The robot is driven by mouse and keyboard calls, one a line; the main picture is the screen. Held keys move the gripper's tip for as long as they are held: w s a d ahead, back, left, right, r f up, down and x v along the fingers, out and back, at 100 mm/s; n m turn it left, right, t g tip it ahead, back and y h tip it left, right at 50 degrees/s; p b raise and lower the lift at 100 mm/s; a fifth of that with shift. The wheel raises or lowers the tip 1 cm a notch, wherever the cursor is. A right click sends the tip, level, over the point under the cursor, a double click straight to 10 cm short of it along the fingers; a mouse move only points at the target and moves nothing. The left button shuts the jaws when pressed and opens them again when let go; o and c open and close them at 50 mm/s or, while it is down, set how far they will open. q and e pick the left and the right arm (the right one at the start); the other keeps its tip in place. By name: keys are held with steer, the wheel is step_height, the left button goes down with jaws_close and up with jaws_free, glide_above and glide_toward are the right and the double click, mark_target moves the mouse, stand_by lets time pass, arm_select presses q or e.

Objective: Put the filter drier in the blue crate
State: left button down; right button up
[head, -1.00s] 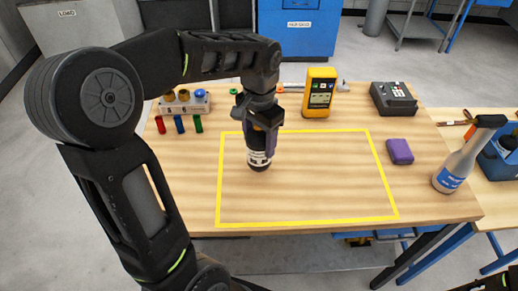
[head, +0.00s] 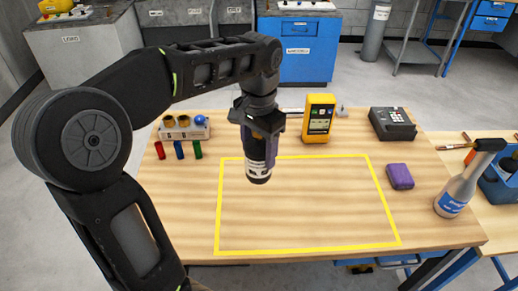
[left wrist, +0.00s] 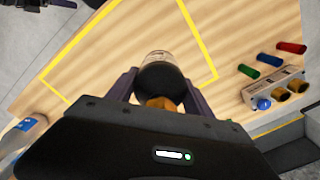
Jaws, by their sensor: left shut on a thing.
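My left gripper (head: 262,140) is shut on the filter drier (head: 258,170), a dark cylinder with a white label band at its lower end. The drier hangs upright over the yellow-outlined area of the table, and it appears to be clear of the wood. In the left wrist view the drier (left wrist: 160,78) sits between the purple fingers, with a copper-coloured end towards the palm. A blue container (head: 496,184), seemingly the blue crate, stands on the right-hand table, cut off by the picture edge. My right gripper is not in view.
A yellow meter (head: 319,118) and a dark grey device (head: 392,124) are at the back. A fitting rack (head: 184,127) and coloured cylinders are at left. The outlined area is otherwise bare.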

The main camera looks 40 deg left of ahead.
arm_select(q)
steer(key=shift+w, duration=0.1)
steer(key=w+d+f+n, duration=0.2)
steer(key=w+d+f, duration=0.4)
steer(key=w+d, duration=0.4)
steer(key=shift+w+d+f, duration=0.15)
steer(key=shift+d, duration=1)
